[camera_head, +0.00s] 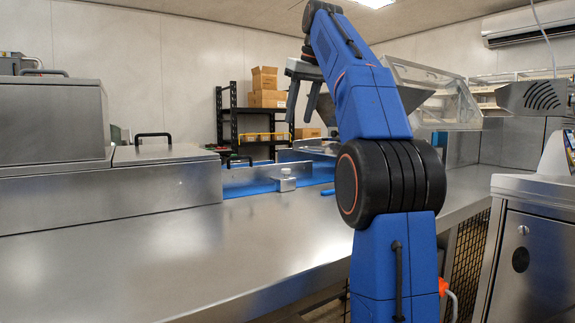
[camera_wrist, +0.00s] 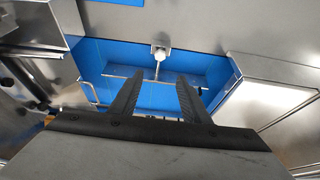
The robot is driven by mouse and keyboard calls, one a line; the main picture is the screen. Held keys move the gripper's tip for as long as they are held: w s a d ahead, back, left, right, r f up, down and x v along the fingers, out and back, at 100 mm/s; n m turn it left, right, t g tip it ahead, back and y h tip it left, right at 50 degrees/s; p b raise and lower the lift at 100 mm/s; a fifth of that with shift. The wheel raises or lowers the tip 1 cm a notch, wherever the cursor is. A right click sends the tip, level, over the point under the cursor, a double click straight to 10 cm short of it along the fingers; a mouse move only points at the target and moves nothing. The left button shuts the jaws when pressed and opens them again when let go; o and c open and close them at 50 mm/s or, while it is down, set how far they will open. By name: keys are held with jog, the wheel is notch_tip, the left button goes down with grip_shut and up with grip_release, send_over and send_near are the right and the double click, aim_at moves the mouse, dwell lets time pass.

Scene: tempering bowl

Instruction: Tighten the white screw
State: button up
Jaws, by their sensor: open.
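The white screw (camera_wrist: 161,54) shows in the wrist view as a small pale knob at a grey metal block (camera_wrist: 155,44) on the blue belt's edge, with a thin rod running from it. In the head view the block (camera_head: 285,184) stands at the counter's edge of the blue strip, with the small whitish screw (camera_head: 285,171) on top. My gripper (camera_wrist: 160,79) is open and empty, its two dark fingers spread to either side of the screw's line in the picture. In the head view my gripper (camera_head: 300,118) hangs above and behind the block, clearly apart from it.
The blue belt (camera_head: 245,189) is bordered by metal guards (camera_wrist: 270,100). A steel housing with a black handle (camera_head: 153,136) stands left. The steel counter (camera_head: 130,255) in front is clear. A shelf with boxes (camera_head: 268,98) stands behind. A clear-covered machine (camera_head: 435,95) stands right.

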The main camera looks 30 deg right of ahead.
aim_at(285, 170)
jog(key=x, duration=1.7)
jog(key=shift+f, duration=0.2)
jog(key=c, duration=1)
jog(key=shift+c, duration=0.2)
jog(key=shift+m, duration=0.3)
jog(key=m+h, duration=0.1)
jog(key=m, duration=0.1)
jog(key=m+h, duration=0.1)
jog(key=m, duration=0.1)
jog(key=shift+w+a, duration=0.1)
jog(key=shift+a, duration=0.1)
jog(key=shift+m+g+h, duration=0.6)
jog(key=shift+m+g, duration=0.1)
jog(key=shift+m, duration=1.3)
